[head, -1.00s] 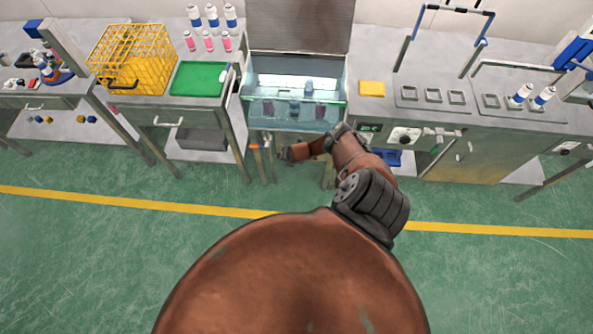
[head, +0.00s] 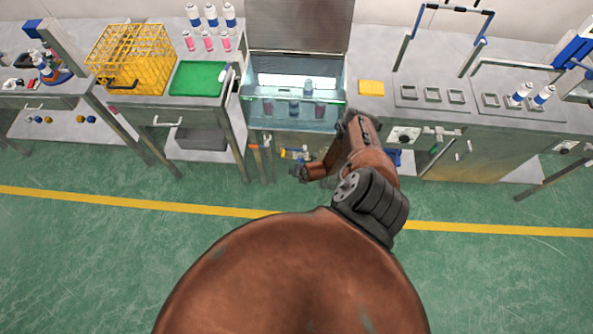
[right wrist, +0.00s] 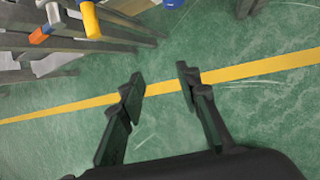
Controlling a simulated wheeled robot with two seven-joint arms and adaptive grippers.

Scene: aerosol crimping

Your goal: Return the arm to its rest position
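My right arm (head: 367,150) reaches forward and bends back down to the left in the head view. My right gripper (head: 298,173) hangs over the floor in front of the glass-walled tank. In the right wrist view my right gripper (right wrist: 160,82) has its two dark fingers apart. Only green floor and a yellow line show between them, so it is open and empty. My left arm and left gripper are not in view.
The tank (head: 293,92) holds a few cans under a raised lid. A yellow crate (head: 133,60) and a green mat (head: 198,78) are on the left benches. The floor (head: 100,250) is clear.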

